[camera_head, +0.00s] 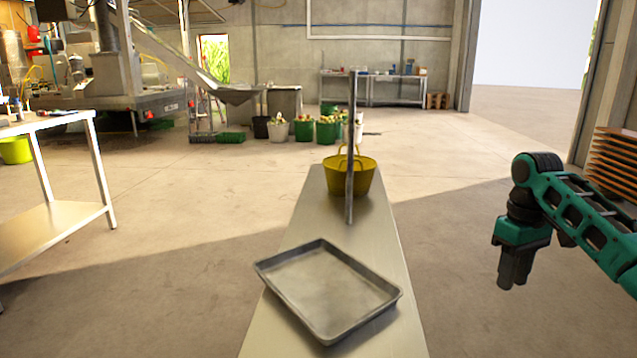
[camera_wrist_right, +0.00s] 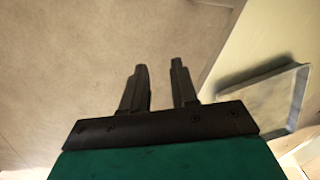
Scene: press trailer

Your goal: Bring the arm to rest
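My right gripper (camera_head: 514,268) hangs in the air to the right of the long narrow table, fingers pointing down, over bare floor. In the right wrist view its two dark fingers (camera_wrist_right: 160,88) stand apart with nothing between them, so it is open and empty. My green right arm (camera_head: 590,222) comes in from the right edge. My left gripper is not in view.
A narrow table (camera_head: 385,225) runs ahead, holding a metal tray (camera_head: 330,290), a thin upright post (camera_head: 351,150) and a yellow bucket (camera_head: 365,178). The tray also shows in the wrist view (camera_wrist_right: 265,98). A workbench (camera_head: 60,215) stands left. Stacked crates (camera_head: 612,165) stand right.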

